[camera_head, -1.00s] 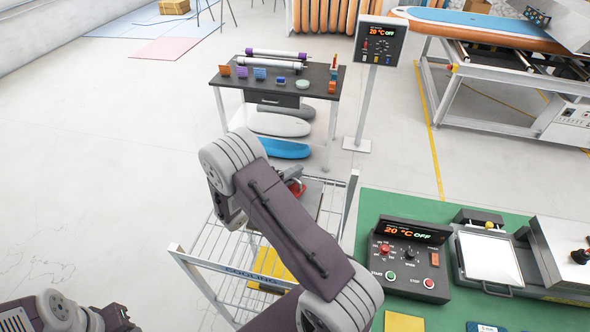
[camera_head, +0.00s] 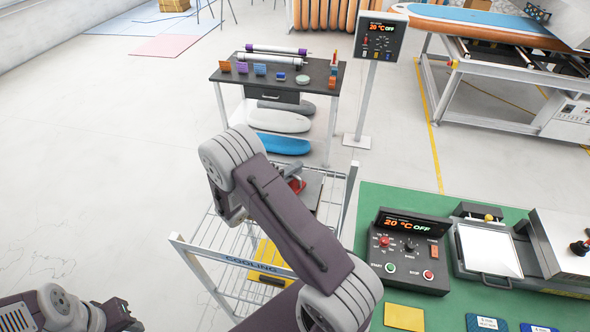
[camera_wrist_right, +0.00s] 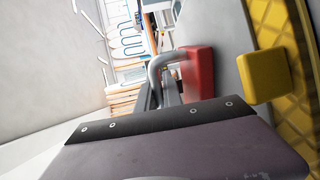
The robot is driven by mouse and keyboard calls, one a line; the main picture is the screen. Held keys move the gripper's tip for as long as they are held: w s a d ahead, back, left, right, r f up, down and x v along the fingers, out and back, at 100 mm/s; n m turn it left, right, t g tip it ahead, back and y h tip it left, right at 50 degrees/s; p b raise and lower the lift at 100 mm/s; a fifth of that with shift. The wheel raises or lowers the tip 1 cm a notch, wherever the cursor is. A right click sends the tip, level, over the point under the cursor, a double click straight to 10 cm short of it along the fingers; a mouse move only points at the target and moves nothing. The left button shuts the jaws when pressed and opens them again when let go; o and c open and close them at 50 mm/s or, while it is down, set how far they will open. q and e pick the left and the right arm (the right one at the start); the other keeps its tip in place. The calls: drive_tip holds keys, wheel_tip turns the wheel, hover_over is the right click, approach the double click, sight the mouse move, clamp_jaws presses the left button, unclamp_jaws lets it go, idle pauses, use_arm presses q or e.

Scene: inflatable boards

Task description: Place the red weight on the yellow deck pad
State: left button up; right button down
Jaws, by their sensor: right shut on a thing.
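The red weight (camera_head: 297,184) shows partly behind my right arm in the camera_head view, over the far part of the cooling rack. The right wrist view shows its red body (camera_wrist_right: 200,74) and bent grey handle. My right gripper (camera_wrist_right: 166,92) is shut on the weight at its handle; the arm hides much of the grip in the camera_head view. The yellow deck pad (camera_head: 264,252) is on the rack, nearer me than the weight and partly hidden by my arm. Its diamond pattern shows at the right of the wrist view (camera_wrist_right: 276,22). My left gripper (camera_head: 122,316) is low at the left, its jaws unclear.
The white wire cooling rack (camera_head: 205,252) has posts and a labelled front rail. A green bench (camera_head: 385,200) at the right carries a control console (camera_head: 408,250) and a press (camera_head: 487,248). A dark table (camera_head: 325,72) stands behind. The floor at left is clear.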

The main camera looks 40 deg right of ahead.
drive_tip(key=shift+f, duration=0.15)
drive_tip(key=c, duration=1.4)
unclamp_jaws()
drive_tip(key=shift+w+d, duration=0.15)
drive_tip(key=b+v, duration=0.1)
drive_tip(key=v, duration=0.8)
drive_tip(key=shift+a, duration=0.25)
drive_tip(key=shift+d, duration=0.1)
drive_tip(key=shift+d, duration=0.1)
